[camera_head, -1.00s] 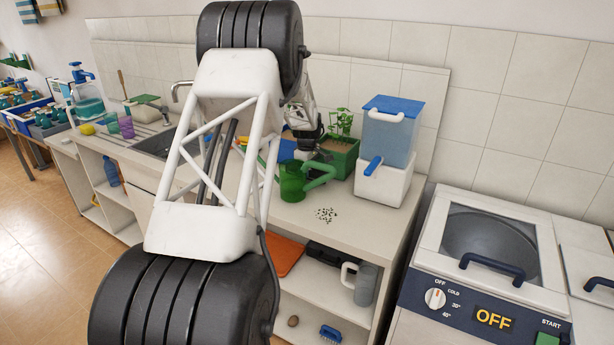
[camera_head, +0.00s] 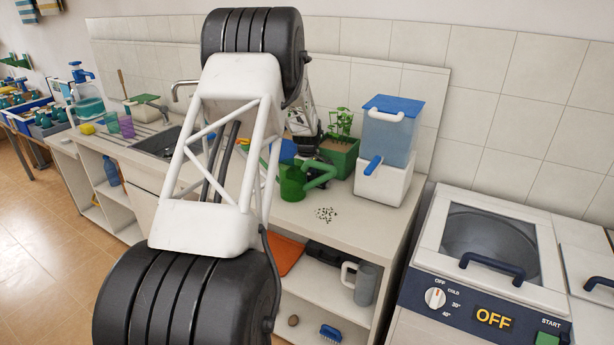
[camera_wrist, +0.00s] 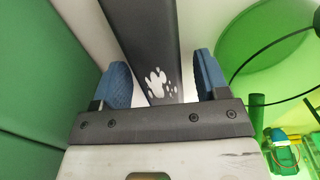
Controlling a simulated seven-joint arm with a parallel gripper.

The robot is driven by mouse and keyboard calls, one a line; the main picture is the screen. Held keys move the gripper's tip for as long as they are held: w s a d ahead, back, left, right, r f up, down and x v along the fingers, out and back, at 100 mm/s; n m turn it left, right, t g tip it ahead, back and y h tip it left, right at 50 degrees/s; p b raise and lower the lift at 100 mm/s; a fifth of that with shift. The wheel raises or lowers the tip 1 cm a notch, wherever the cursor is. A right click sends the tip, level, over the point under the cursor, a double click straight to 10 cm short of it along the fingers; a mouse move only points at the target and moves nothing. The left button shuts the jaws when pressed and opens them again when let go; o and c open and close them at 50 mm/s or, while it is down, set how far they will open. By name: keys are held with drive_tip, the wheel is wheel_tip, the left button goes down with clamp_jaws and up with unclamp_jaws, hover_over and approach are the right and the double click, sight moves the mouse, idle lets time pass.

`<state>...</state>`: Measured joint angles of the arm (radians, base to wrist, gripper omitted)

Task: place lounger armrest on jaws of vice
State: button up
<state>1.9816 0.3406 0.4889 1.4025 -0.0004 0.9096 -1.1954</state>
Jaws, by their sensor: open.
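In the wrist view my gripper (camera_wrist: 162,62) is open, its two blue-padded fingers apart. A long dark grey bar (camera_wrist: 150,35) with white splashes runs between the fingers, with visible gaps on both sides. I cannot tell whether this bar is the lounger armrest. In the head view the end of my arm is low over the counter, beside a green planter (camera_head: 338,158) and a green watering can (camera_head: 292,185); my fingers are too small and hidden to make out there. I cannot pick out the vice or its jaws in either view.
On the counter (camera_head: 345,205), a blue-lidded container (camera_head: 390,130) stands right of the planter, with dark specks (camera_head: 327,214) in front. A sink (camera_head: 157,142) lies left, and a washing machine (camera_head: 490,265) stands right. Green surfaces (camera_wrist: 30,100) flank my gripper in the wrist view.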

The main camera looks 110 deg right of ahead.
drive_tip(key=shift+r, duration=0.1)
wheel_tip(320, 180, up, 12)
idle(0.9)
drive_tip(key=shift+o, duration=0.4)
drive_tip(key=shift+w+d+r, duration=0.45)
drive_tip(key=shift+w+d, duration=0.15)
drive_tip(key=shift+d, duration=0.05)
drive_tip(key=shift+f, duration=0.15)
drive_tip(key=shift+f, duration=3.25)
